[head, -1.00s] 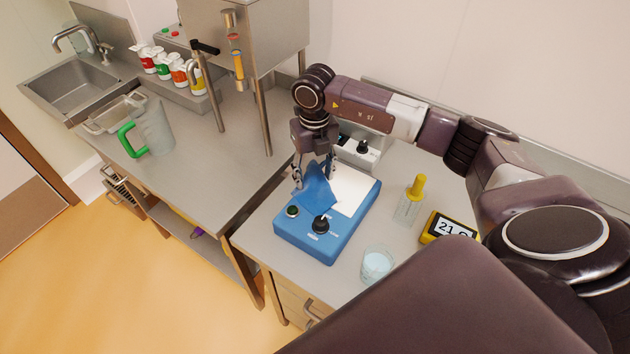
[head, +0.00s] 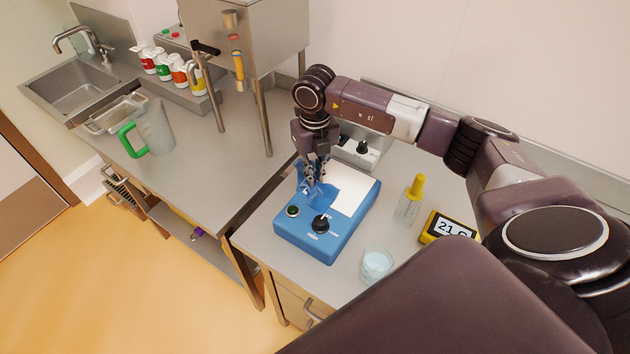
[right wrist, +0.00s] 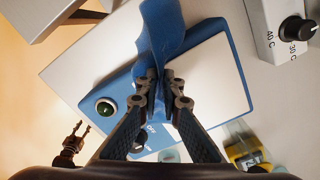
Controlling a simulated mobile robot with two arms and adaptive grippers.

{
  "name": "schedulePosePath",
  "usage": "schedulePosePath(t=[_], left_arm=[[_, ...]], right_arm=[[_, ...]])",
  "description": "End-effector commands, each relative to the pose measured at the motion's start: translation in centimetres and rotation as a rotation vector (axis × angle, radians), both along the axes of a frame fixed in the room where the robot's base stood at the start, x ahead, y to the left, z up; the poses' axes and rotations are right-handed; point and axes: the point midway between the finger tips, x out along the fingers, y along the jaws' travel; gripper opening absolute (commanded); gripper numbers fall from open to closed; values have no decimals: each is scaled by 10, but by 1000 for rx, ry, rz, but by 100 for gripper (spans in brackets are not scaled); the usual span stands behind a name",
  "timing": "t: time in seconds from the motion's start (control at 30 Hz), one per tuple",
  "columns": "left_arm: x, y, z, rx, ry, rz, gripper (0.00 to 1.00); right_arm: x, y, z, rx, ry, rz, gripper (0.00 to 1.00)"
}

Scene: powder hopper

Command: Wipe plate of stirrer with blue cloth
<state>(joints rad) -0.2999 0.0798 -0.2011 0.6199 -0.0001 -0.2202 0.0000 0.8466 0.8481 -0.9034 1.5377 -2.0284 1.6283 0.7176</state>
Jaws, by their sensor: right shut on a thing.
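The stirrer (head: 312,240) is a blue box with a white square plate (head: 353,190), a dark knob and a green button on its front. My right gripper (head: 314,180) is over the plate's left side, shut on the blue cloth (head: 324,195). In the right wrist view the fingertips (right wrist: 162,82) pinch the cloth (right wrist: 163,35), which bunches up between and beyond them. The cloth lies along the edge of the white plate (right wrist: 208,75); whether it presses on it I cannot tell. My left gripper is not in view.
A white device with a knob (head: 360,149) stands behind the stirrer. To the right are a yellow-capped bottle (head: 409,204), a yellow timer-like display (head: 446,228) and a glass beaker (head: 376,265).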

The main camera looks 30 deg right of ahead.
Motion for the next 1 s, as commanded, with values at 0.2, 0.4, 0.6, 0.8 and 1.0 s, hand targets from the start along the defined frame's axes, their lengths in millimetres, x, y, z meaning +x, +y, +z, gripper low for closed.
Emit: schedulePosePath(t=[0.2,0.4,0.6,0.8,1.0], left_arm=[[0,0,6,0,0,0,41],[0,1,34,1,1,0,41],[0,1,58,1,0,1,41],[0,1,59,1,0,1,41],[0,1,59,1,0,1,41]], right_arm=[[-4,-2,3,-7,13,-2,0],[-2,-1,47,-4,6,-1,0],[-1,0,89,-1,3,0,0],[-1,0,114,-1,1,0,0],[-1,0,119,-1,2,-1,0]])
